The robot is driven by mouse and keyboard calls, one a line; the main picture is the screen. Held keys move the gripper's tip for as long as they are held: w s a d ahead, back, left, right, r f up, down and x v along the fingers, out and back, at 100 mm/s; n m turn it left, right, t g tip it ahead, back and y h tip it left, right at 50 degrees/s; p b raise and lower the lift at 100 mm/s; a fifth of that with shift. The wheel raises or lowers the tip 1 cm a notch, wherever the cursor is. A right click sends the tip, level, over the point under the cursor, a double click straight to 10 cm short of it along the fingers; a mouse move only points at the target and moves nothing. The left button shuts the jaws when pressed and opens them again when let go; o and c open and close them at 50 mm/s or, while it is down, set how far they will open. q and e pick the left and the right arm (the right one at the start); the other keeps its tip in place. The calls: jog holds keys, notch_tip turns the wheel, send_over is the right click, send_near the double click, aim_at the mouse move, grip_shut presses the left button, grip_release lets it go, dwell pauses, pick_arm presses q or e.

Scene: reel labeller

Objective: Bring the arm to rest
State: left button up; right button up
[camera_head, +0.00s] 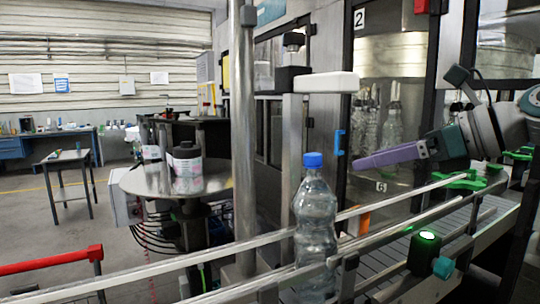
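My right arm (492,132) comes in from the right edge. Its gripper (356,163), with long purple fingers, points left over the conveyor. I see the fingers from the side, one in front of the other, so I cannot tell whether they are open or shut. No object shows at the fingertips. A clear bottle with a blue cap (315,225) stands upright on the conveyor (452,226), left of and below the fingertips, apart from them. My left gripper is not in view.
Metal guide rails (400,208) run along the conveyor. A green-lit sensor (425,250) sits at its near side. A steel post (244,140) and a round table (140,184) bearing a label reel (187,168) stand left. Glass machine doors (385,110) stand behind the gripper.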

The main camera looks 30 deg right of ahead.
jog(key=s+a+f+n+g+h, duration=0.1)
jog(key=s+a+f+n+g, duration=0.2)
jog(key=s+a+f+n, duration=0.45)
jog(key=s+a+f+n+g+h, duration=0.1)
jog(key=s+a+f+n+g, duration=0.3)
jog(key=f+n, duration=0.6)
jog(key=s+a+f+n+g+h, duration=0.1)
jog(key=s+a+n, duration=0.3)
jog(key=s+n, duration=0.35)
jog(key=s+a+f+n+g+h, duration=0.15)
jog(key=s+a+n, duration=0.25)
jog(key=s+n, duration=0.4)
notch_tip(320, 180, up, 25)
jog(key=w+p, duration=0.1)
jog(key=p, duration=2.3)
jog(key=shift+d+f+n, duration=0.2)
jog(key=shift+n, duration=0.2)
jog(key=shift+w+t, duration=0.1)
jog(key=shift+t, duration=0.15)
